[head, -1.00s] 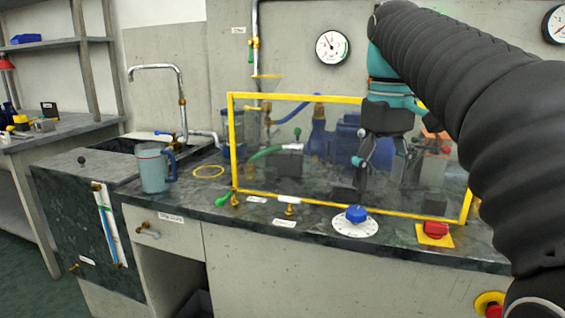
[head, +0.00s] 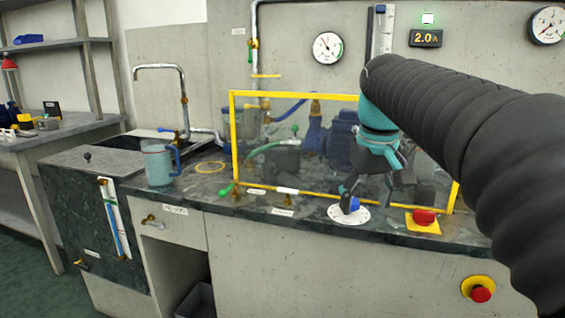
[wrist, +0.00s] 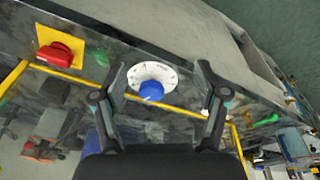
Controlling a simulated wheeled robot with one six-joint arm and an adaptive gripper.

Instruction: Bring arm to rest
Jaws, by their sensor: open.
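My gripper (head: 368,198) hangs from my black-sleeved arm in front of the yellow-framed clear guard, at the right of the bench in the head view. Its fingers are spread and nothing is between them. In the head view it partly covers the blue knob (head: 352,206) on its white dial (head: 349,215). In the wrist view the fingers (wrist: 163,85) point toward the dial (wrist: 165,72), and the blue knob (wrist: 151,91) shows between them. I cannot tell how far the fingertips are from the knob.
The clear guard with its yellow frame (head: 233,140) stands close by the gripper, with a pump behind it. A red switch on a yellow plate (head: 424,217) is right of the dial. A jug (head: 158,163) stands at left. An emergency stop (head: 480,291) is on the bench front.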

